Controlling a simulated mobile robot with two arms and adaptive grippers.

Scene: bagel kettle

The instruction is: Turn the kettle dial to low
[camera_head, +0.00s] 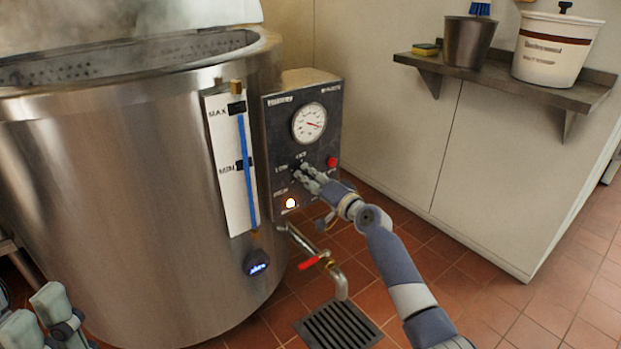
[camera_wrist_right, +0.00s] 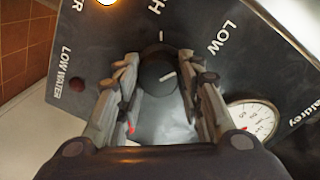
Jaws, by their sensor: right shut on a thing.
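The big steel kettle (camera_head: 130,200) stands at left with a control panel (camera_head: 275,112) on its right side. My right gripper (camera_head: 302,175) is at the panel below the round gauge and covers most of the dial in the head view. In the right wrist view the black dial (camera_wrist_right: 158,74) sits between the fingers of my right gripper (camera_wrist_right: 160,92), which are shut on it. The dial's white mark slants to the upper right, roughly toward the printed LOW (camera_wrist_right: 222,37). My left gripper (camera_head: 45,315) is partly in view at the lower left, away from the panel.
A lit orange lamp (camera_head: 290,203) and a red button or lamp (camera_head: 332,162) flank the dial. A drain tap with a red handle (camera_head: 310,262) is below, over a floor grate (camera_head: 338,326). A wall shelf (camera_head: 500,78) holds a bucket and a metal pot.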

